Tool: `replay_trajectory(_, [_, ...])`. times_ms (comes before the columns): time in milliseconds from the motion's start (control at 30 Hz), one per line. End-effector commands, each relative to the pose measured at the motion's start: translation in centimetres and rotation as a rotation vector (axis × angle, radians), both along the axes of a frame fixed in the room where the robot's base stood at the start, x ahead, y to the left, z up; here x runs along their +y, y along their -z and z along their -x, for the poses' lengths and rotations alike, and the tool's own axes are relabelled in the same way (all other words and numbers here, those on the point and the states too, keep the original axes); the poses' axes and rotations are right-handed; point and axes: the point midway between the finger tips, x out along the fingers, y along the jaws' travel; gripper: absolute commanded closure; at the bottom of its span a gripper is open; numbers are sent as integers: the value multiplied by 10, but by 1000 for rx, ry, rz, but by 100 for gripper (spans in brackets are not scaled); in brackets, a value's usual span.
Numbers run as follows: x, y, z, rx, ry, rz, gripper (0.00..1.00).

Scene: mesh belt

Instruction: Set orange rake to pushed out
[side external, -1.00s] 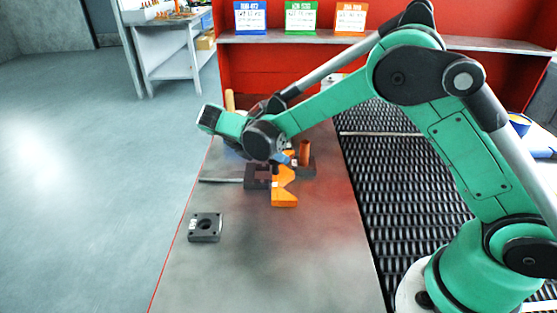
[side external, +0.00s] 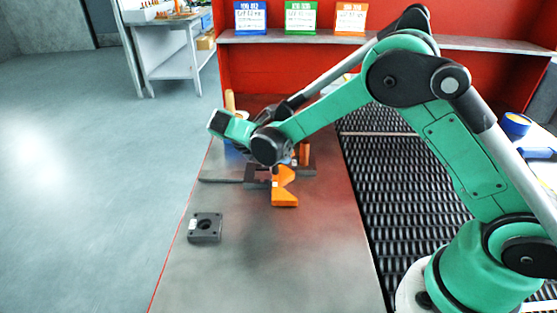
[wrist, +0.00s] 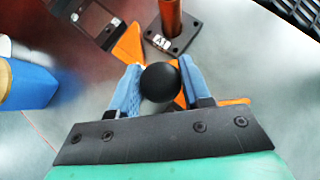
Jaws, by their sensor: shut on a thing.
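The orange rake (side external: 285,198) lies on the grey table beside a dark bracket with a long flat bar (side external: 222,180). In the wrist view orange parts (wrist: 128,45) show on both sides of a round black knob (wrist: 160,84). My gripper (wrist: 162,74) has its two blue fingers on either side of that knob and is shut on it. In the side view my gripper (side external: 275,166) is just above the rake, and its fingertips are mostly hidden by the wrist. How the knob joins the rake is hidden.
An orange-brown post (side external: 304,152) stands on a dark base labelled A1 (wrist: 176,40), close to the rake. A dark square block with a hole (side external: 205,228) sits at the front left. A blue object (wrist: 28,85) is left in the wrist view. The mesh belt (side external: 410,200) runs along the right.

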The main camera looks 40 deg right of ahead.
Motion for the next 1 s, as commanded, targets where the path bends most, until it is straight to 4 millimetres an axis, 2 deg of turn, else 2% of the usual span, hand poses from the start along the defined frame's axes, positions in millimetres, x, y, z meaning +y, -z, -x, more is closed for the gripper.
replay_trajectory(233, [-18,0,17,1,4,0,100])
replay_trajectory(700, [-104,0,103,-2,6,2,100])
replay_trajectory(1000, [-134,0,132,-2,2,2,100])
